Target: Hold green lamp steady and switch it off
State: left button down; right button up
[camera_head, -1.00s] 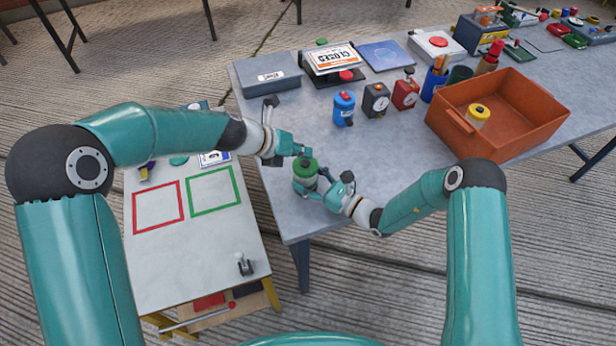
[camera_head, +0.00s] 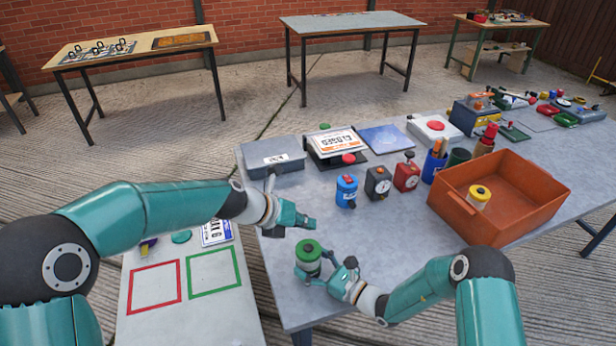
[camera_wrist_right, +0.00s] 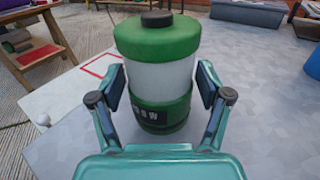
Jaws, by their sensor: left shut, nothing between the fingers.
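The green lamp (camera_head: 308,258) stands upright near the front left corner of the grey table. It has a green cap with a black knob on top, a pale middle and a green base; it fills the middle of the right wrist view (camera_wrist_right: 160,75). No glow shows in its pale part.
Behind stand a blue lamp (camera_head: 346,192), a dark lamp (camera_head: 378,184) and a red lamp (camera_head: 406,174). An orange bin (camera_head: 530,205) holding a yellow-topped lamp is at right. A low table with red and green squares (camera_head: 190,318) adjoins at left. The table's middle is clear.

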jog(key=shift+o, duration=0.9)
